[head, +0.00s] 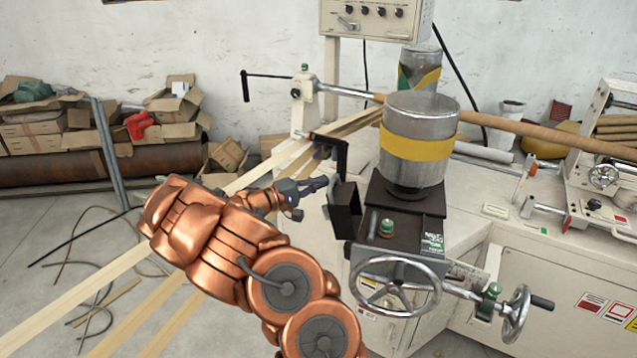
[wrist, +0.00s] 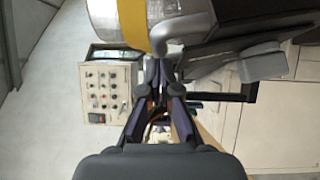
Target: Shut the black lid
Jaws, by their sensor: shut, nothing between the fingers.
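A small black open-fronted box (head: 346,212) sits on the left side of the machine, below and left of the steel cylinder. A thin black panel (head: 329,207) stands at its left edge; it looks like the lid standing open, but I cannot tell for sure. My gripper (head: 322,184) is just above and left of the box, its fingers shut and empty. Whether it touches the panel is unclear. In the wrist view, my gripper (wrist: 159,70) points up the picture, and a dark frame (wrist: 238,94) shows to its right.
The steel cylinder (head: 418,122) with a yellow band stands close right of my gripper. A black bent bar (head: 343,155) is just above it. A handwheel (head: 396,287) is below right. Long wooden strips (head: 90,285) pass on the left. A control panel (wrist: 109,91) shows in the wrist view.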

